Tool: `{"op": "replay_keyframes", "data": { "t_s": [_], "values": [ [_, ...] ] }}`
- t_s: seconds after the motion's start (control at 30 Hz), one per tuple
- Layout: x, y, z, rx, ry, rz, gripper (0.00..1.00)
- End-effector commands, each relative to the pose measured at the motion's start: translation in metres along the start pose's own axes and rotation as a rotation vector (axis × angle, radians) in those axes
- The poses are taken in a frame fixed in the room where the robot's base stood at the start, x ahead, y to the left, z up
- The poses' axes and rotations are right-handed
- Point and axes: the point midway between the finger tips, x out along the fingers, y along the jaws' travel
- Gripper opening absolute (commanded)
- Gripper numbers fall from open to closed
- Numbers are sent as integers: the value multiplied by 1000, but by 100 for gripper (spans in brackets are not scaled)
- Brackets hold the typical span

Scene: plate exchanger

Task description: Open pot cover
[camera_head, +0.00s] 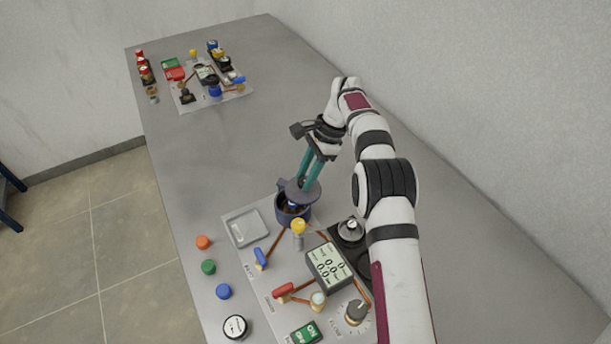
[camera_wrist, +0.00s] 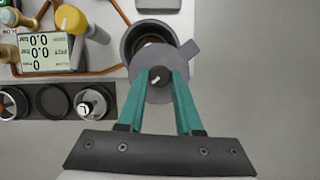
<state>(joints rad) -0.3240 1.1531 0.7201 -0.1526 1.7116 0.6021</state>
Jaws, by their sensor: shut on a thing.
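The pot (camera_head: 291,213) is a dark blue cylinder at the back edge of the near panel. Its cover (camera_head: 290,186) is a grey disc with a side tab. In the wrist view the cover (camera_wrist: 150,91) is offset from the pot (camera_wrist: 128,48), and part of the dark inside shows. My gripper (camera_head: 307,184) points down with teal fingers. The cover is held above the pot, slightly to one side. The gap's height is hard to tell.
A yellow-topped valve (camera_head: 299,229), a blue-handled valve (camera_head: 262,258) and a display (camera_head: 329,267) stand close to the pot. A square tray (camera_head: 247,227) lies to its left. The table middle is clear.

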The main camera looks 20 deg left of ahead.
Motion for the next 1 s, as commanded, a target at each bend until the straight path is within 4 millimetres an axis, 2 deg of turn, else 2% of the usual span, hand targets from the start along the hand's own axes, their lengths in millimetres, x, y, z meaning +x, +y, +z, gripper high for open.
{"op": "replay_keyframes", "data": {
  "t_s": [0.37, 0.4, 0.53, 0.57, 0.87, 1.0],
  "values": [
    [0, -1, 0, -5, 1, 0, 0],
    [0, -1, 0, -5, 1, 0, 38],
    [0, -1, 0, -5, 1, 0, 61],
    [0, -1, 0, -5, 1, 0, 64],
    [-3, -1, 0, -5, 1, 0, 64],
    [-28, -1, -1, -4, 2, -5, 64]
  ]
}}
